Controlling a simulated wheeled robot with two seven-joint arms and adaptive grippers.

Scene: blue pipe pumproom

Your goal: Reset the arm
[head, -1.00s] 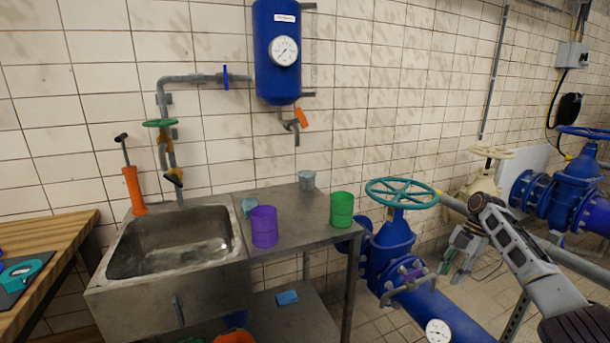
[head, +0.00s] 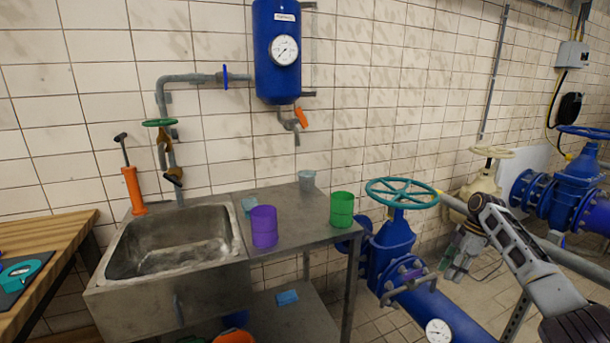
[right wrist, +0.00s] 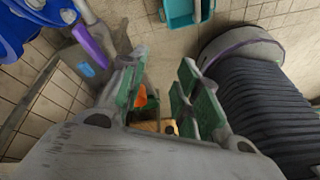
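My right arm comes in from the right edge of the head view. Its gripper (head: 455,262) hangs pointing down, just right of the blue valve body (head: 393,245) with the teal handwheel (head: 402,192). In the right wrist view the two green-padded fingers (right wrist: 163,95) stand apart with nothing held between them. Floor and some small orange and yellow items show beyond the gap. My left arm and gripper are not in view.
A metal sink (head: 172,245) with a steel counter stands at left, bearing a purple cup (head: 264,227), a green cup (head: 341,209) and a grey cup (head: 307,181). A wooden table (head: 50,238) is far left. A cream valve (head: 482,178) stands behind my right arm.

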